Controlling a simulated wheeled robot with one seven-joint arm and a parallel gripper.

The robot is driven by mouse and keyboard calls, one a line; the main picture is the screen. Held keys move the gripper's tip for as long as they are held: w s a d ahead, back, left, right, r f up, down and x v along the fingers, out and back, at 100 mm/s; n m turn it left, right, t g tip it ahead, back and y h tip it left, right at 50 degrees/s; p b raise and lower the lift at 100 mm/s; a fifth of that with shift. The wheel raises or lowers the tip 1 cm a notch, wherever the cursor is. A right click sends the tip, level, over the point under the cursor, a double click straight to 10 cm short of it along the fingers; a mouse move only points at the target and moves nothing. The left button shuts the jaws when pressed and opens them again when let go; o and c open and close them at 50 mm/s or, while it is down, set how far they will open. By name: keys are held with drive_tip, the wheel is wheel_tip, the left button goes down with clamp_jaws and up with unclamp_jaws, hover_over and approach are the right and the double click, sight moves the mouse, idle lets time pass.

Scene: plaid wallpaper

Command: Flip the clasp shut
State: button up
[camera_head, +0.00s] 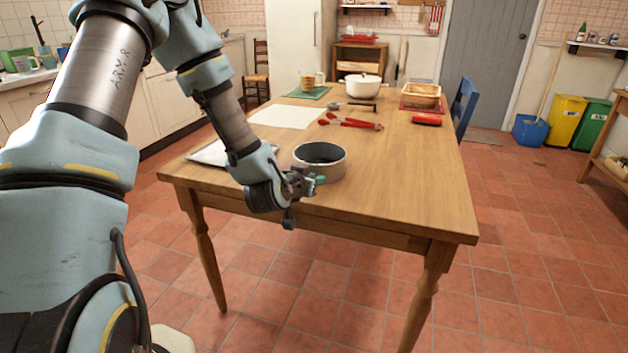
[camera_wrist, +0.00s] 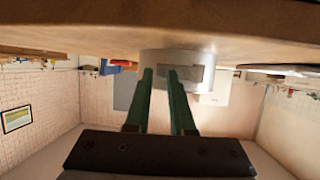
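A round grey springform cake tin (camera_head: 333,172) stands near the front edge of the wooden table. In the upside-down wrist view, the tin's wall (camera_wrist: 208,60) carries a flat, darker grey clasp plate (camera_wrist: 190,74). The head view does not show the clasp clearly. My gripper (camera_head: 319,180) is at the tin's near side, low by the table edge. In the wrist view, my gripper's two green fingers (camera_wrist: 160,73) are apart with a narrow gap and nothing visible between them. The right fingertip overlaps the clasp plate in the picture; I cannot tell whether it touches.
The table (camera_head: 400,205) is bare right of the tin. A metal tray (camera_head: 208,153) lies left of it, partly behind my arm. Red tongs (camera_head: 350,122), a white sheet (camera_head: 288,116), a white pot (camera_head: 363,88) and a basket (camera_head: 421,94) are farther back.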

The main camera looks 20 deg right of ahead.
drive_tip(key=shift+o, duration=1.4)
drive_tip(key=p+v, duration=1.1)
drive_tip(key=shift+r, duration=0.15)
drive_tip(key=shift+w+d, duration=0.1)
